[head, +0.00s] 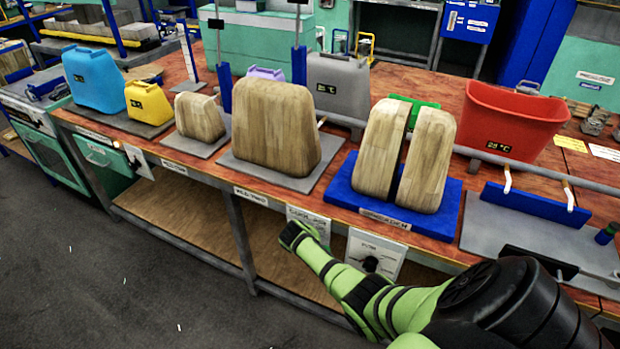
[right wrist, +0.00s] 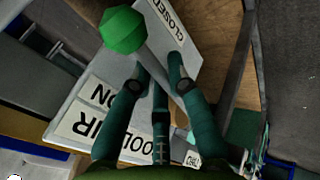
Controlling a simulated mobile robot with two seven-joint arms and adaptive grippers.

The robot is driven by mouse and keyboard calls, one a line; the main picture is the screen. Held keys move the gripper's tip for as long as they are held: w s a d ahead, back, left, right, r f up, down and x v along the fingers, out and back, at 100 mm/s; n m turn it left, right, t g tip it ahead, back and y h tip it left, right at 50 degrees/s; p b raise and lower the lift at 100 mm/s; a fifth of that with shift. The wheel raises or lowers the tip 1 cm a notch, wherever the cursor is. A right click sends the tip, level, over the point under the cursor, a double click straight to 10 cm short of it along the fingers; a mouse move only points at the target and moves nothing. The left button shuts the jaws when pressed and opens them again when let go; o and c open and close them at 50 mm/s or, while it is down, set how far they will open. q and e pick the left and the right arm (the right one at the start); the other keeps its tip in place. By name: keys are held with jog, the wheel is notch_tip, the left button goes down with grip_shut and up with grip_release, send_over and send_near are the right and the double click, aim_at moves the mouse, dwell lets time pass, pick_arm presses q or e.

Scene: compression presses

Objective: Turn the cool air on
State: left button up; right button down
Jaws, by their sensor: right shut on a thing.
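The cool air panel (right wrist: 88,118) is a white plate with a label reading "COOL AIR ON" at its lower left and "CLOSED" at its upper right. A grey lever with a green faceted knob (right wrist: 123,30) stands out from it. My right gripper (right wrist: 160,78) has its dark green fingers shut on the lever's rod, below the knob. In the head view, my right gripper (head: 296,234) is at the front of the bench, in front of the cool air panel (head: 309,216), and hides the lever. My left gripper is not in view.
A filter panel (head: 375,254) with a black knob is just right of my right gripper. Above, the bench carries wooden molds (head: 275,128), a split mold on a blue base (head: 448,208) and a red bin (head: 515,118). The floor (head: 130,285) at front left is clear.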

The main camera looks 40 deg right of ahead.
jog(key=shift+r+g, duration=0.3)
jog(key=shift+g, duration=0.1)
jog(key=shift+d+h, duration=0.1)
jog(key=shift+h, duration=0.2)
jog(key=c, duration=1.2)
grip_release()
jog(key=shift+o, duration=0.2)
jog(key=v, duration=1.2)
jog(key=shift+w, duration=0.1)
